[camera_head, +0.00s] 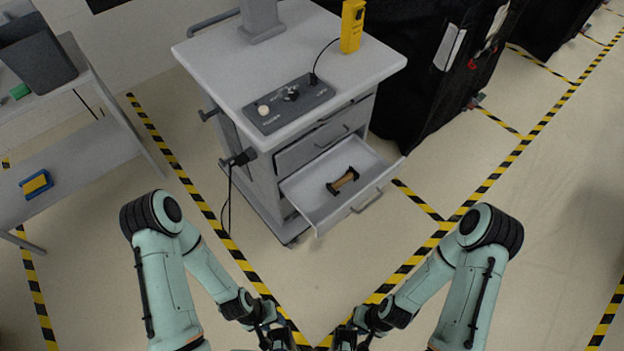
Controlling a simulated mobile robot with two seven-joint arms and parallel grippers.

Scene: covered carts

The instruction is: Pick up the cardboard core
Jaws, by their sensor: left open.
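The cardboard core (344,181), a small brown roll with dark ends, lies in the open drawer (307,204) of the grey cart (244,91). My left gripper (282,340) is at the bottom edge of the picture, open, well short of the drawer. My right gripper (347,339) is beside it at the bottom edge, partly cut off; its jaw opening cannot be made out. Both grippers are apart from the core.
A control box (290,102) and a yellow handheld device (352,27) sit on the cart top. A grey shelf table (75,160) stands at left. Black covered carts (425,75) stand at back right. The floor before the drawer is clear.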

